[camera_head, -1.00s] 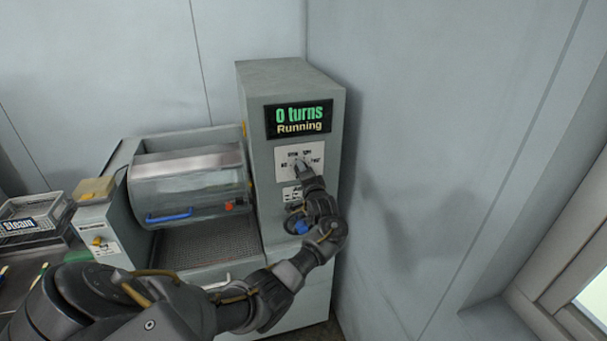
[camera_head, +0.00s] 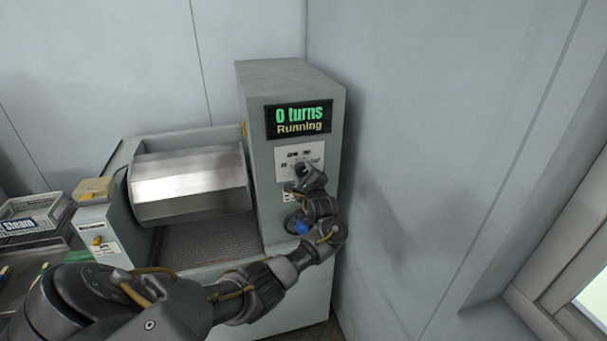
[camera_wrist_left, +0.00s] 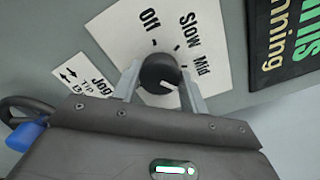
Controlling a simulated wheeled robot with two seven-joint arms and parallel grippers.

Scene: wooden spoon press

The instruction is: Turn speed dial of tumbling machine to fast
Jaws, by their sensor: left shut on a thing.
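The speed dial is a black round knob (camera_wrist_left: 158,72) with a white pointer line, on a white label plate (camera_head: 314,153) on the tumbling machine (camera_head: 290,78). My left gripper (camera_head: 303,178) is at the plate. In the left wrist view its fingers (camera_wrist_left: 160,76) are shut on the knob, one on each side. The words Off, Slow and Mid show around the knob. The pointer is turned past Mid, toward the right finger, which with the gripper body hides the plate there. The display (camera_head: 299,119) reads "0 turns Running". My right gripper is not in view.
A metal drum (camera_head: 190,185) sits left of the panel above a mesh tray (camera_head: 210,242). A small grey unit with a yellow top (camera_head: 94,190) and a "Steam" basket (camera_head: 35,220) stand further left. A wall is close on the right.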

